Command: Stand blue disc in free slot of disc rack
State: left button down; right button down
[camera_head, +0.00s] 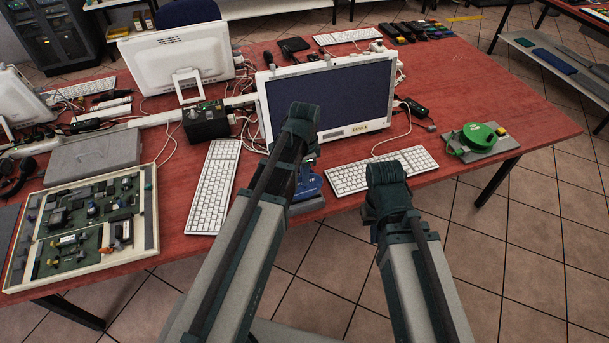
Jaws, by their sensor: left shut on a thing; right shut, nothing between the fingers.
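A blue piece with a pale mark (309,182), which I take for the blue disc, shows just below my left gripper (305,152), in front of the monitor near the table's front edge. My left gripper is shut on it, though my own arm hides the fingers and most of the piece. A flat grey-blue part lies under it; I cannot tell whether this belongs to a disc rack. No rack slots can be made out. My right gripper (385,180) is shut and empty, in front of the right keyboard; its fingertips are mostly hidden.
A monitor (330,95) stands behind my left gripper. Keyboards lie left (215,187) and right (382,170) of it. A green round thing (475,138) sits on a grey plate at the right. A circuit-board tray (148,215) is at left. The red table (500,90) has free room at back right.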

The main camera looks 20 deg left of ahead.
pick_arm(q)
jog(key=shift+f+b, duration=1.7)
jog(key=shift+f, duration=0.25)
jog(key=c, duration=0.9)
grip_release()
jog(key=shift+r, duration=0.1)
notch_tip(320, 180, up, 14)
jog(key=p, duration=1.4)
jog(key=shift+f, duration=0.2)
jog(key=s+d+n, duration=0.2)
jog(key=s+d, duration=0.1)
jog(key=s, duration=0.1)
jog(key=s+d+f+n+b, duration=0.1)
jog(key=s+d+n, duration=0.2)
jog(key=s+d, duration=0.1)
jog(key=s+d+n+y, duration=0.1)
jog(key=s+d+n, duration=0.1)
jog(key=s, duration=0.4)
jog(key=shift+s+d+f+b, duration=0.15)
jog(key=shift+d+b, duration=0.15)
jog(key=shift+d, duration=0.45)
